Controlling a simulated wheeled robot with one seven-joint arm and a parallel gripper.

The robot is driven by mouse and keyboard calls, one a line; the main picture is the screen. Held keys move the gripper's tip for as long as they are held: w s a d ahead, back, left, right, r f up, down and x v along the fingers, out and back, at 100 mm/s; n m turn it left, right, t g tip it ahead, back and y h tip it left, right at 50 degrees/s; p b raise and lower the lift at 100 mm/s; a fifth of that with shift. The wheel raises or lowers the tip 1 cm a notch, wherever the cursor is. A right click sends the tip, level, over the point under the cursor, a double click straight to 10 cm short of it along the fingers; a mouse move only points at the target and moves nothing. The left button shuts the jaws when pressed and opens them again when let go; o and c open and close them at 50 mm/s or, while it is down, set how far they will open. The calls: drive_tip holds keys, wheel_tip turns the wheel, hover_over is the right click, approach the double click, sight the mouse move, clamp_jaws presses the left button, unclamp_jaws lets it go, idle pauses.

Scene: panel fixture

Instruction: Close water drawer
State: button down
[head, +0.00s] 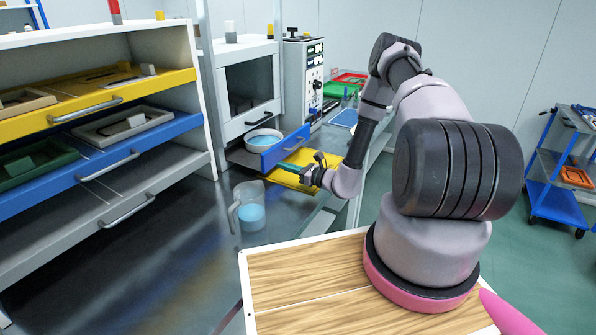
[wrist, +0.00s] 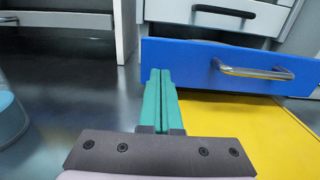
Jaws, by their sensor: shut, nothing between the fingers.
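The water drawer (head: 286,147) has a blue front and stands pulled out of the white cabinet, with a white bowl of water (head: 263,134) inside it. Its blue front (wrist: 185,66) and silver handle (wrist: 255,72) fill the upper right of the wrist view. My gripper (head: 282,165) is in front of the drawer, low down. In the wrist view its green fingers (wrist: 158,74) are together and empty, pointing at the left part of the blue front, left of the handle. I cannot tell whether the tips touch it.
A yellow mat (head: 290,178) lies on the counter below the drawer. A clear pitcher of water (head: 250,212) stands on the dark counter to the left. A shelf unit with yellow (head: 160,83) and blue (head: 175,131) drawers is at left. A control box (head: 305,75) stands behind.

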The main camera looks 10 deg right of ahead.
sight(239, 159)
drive_tip(key=shift+x, duration=1.65)
drive_tip(key=x, duration=1.7)
drive_tip(key=shift+w+a+f, duration=0.1)
drive_tip(key=shift+w+a, duration=0.05)
drive_tip(key=shift+a, duration=0.05)
drive_tip(key=shift+w+a+r, duration=0.15)
drive_tip(key=shift+r, duration=0.05)
drive_tip(key=shift+a+r, duration=0.1)
